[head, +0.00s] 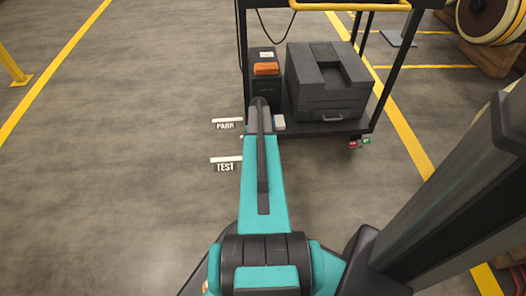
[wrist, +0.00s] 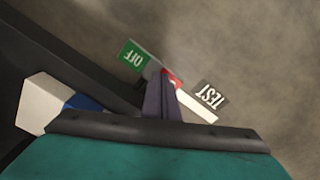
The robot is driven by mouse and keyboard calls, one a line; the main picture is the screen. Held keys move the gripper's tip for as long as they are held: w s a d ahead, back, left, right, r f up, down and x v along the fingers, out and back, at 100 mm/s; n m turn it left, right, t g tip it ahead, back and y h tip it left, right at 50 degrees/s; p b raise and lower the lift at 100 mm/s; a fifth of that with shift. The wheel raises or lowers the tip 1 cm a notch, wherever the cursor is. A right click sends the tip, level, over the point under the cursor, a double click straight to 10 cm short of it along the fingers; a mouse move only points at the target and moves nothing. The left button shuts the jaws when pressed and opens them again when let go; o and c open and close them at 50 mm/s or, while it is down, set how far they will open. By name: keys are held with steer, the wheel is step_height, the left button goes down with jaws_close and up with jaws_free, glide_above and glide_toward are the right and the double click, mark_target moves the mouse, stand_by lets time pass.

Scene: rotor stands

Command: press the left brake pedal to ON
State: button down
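My gripper (wrist: 163,90) points down at the cart's front left corner. Its dark fingers look closed together, with nothing seen between them. In the wrist view a green OFF label (wrist: 133,56) lies just left of the fingertips. A red label (wrist: 171,78) is at the fingertips and mostly hidden by them. The left pedal itself is hidden or too dark to make out, so I cannot tell its position or whether I touch it. In the head view my teal arm covers the left pedal and the gripper.
The cart (head: 330,131) carries a dark grey box (head: 325,98), a black case with an orange item (head: 266,69), and a white-and-blue block (head: 279,123). Red and green labels (head: 359,142) hang at its front right corner. Floor marks PARK (head: 227,125) and TEST (head: 225,166) lie left; floor there is clear.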

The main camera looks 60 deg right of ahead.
steer(key=shift+f, duration=0.2)
stand_by(0.4)
step_height(320, 180, up, 7)
steer(key=p, duration=0.5)
stand_by(0.7)
steer(key=shift+s, duration=0.15)
stand_by(0.4)
